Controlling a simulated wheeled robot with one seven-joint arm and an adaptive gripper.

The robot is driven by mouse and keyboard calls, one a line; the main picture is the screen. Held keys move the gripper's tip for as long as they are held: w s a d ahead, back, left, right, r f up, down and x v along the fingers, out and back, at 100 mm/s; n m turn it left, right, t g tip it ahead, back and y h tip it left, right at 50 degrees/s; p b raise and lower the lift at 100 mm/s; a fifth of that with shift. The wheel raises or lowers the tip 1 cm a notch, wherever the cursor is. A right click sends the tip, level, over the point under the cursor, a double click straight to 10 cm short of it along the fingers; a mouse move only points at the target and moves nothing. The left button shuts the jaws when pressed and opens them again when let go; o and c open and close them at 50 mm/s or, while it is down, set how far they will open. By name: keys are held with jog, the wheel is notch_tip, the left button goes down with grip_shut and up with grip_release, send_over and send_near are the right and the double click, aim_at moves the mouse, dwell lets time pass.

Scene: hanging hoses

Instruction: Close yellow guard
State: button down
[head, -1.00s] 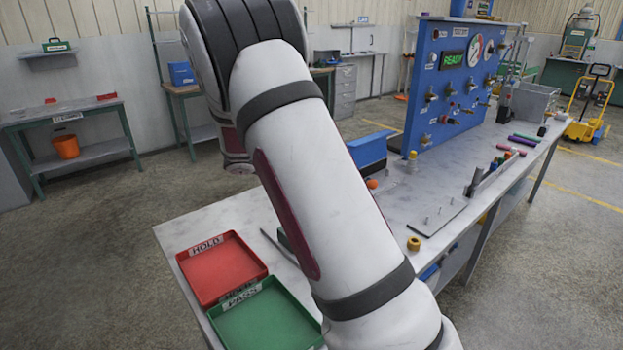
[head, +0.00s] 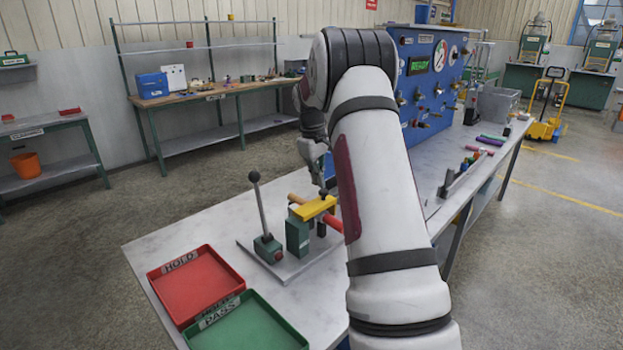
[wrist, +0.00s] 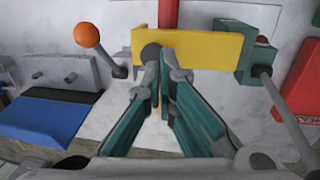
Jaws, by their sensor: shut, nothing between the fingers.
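The yellow guard (head: 315,207) is a flat bar on a green block (head: 298,235) of the fixture on the bench. It lies roughly level over a red cylinder (head: 333,222). In the wrist view the guard (wrist: 215,50) runs across the top, joined to the green block (wrist: 252,60) at its right. My gripper (wrist: 166,68) is shut and empty, its fingertips at the guard's left end; whether they touch it I cannot tell. In the head view my gripper (head: 322,188) is just above the guard's far end, partly hidden by my arm.
A lever with a dark knob (head: 254,178) stands left of the guard. Red (head: 198,282) and green (head: 250,325) trays lie in front. The blue panel (head: 420,90) stands behind.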

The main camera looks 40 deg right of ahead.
jog(key=shift+d+f+y+b, duration=0.3)
jog(key=shift+d+f+y, duration=0.25)
jog(key=shift+f+y, duration=0.05)
jog(key=shift+d+f+b, duration=0.3)
jog(key=shift+d+f, duration=0.05)
jog(key=shift+f, duration=0.1)
